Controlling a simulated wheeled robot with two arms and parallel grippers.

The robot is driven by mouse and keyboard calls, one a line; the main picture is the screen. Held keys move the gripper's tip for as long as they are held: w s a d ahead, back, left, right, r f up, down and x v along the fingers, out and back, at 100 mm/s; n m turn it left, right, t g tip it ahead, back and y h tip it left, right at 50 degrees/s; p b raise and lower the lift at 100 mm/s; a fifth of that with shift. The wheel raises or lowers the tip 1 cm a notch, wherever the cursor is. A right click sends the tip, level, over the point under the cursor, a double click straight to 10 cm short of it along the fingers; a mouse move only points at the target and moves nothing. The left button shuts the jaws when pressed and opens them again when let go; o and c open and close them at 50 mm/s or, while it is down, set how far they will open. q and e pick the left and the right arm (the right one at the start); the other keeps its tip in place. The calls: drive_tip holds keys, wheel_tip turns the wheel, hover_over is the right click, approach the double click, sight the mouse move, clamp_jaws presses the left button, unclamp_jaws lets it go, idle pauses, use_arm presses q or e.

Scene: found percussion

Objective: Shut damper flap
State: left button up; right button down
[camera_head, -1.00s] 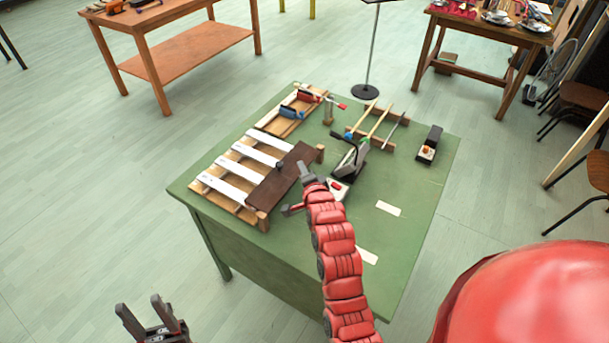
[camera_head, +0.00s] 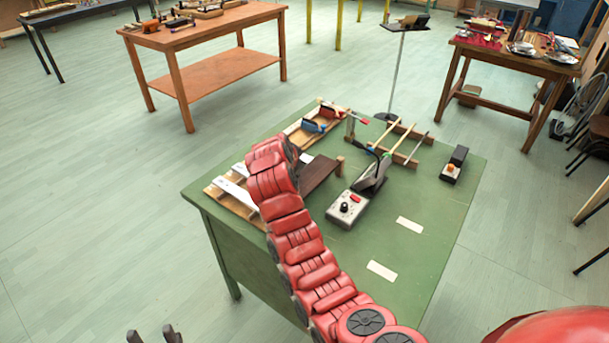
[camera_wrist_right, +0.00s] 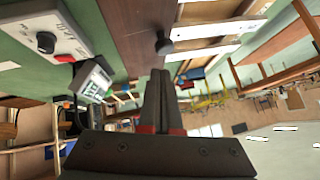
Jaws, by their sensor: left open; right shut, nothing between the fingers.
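The damper flap is a dark brown board (camera_head: 321,174) at the right end of a wooden frame with white bars (camera_head: 232,190) on the green table. My right arm covers much of it in the head view. In the right wrist view the flap (camera_wrist_right: 136,32) has a dark round knob (camera_wrist_right: 164,44) on its edge beside the white bars (camera_wrist_right: 204,52). My right gripper (camera_wrist_right: 159,74) is shut and empty, its tips pointing toward the flap just below the knob in the picture. I cannot tell whether they touch. My left gripper (camera_head: 154,336) is open at the bottom edge, away from the table.
A control box (camera_head: 346,207) with a black knob and red button stands right of the flap, by a tilted dark device (camera_head: 372,175). Behind are a rack of wooden rods (camera_head: 404,143) and a small black box (camera_head: 454,164). The table's front right is clear except for white labels.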

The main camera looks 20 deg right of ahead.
drive_tip(key=shift+w+a+f+n+g+h+b, duration=0.45)
drive_tip(key=shift+w+f+g+b, duration=0.2)
drive_tip(key=shift+b, duration=0.75)
drive_tip(key=shift+w+a+f+b, duration=0.2)
drive_tip(key=shift+w+f+b, duration=0.05)
drive_tip(key=shift+b, duration=0.6)
drive_tip(key=shift+r, duration=0.15)
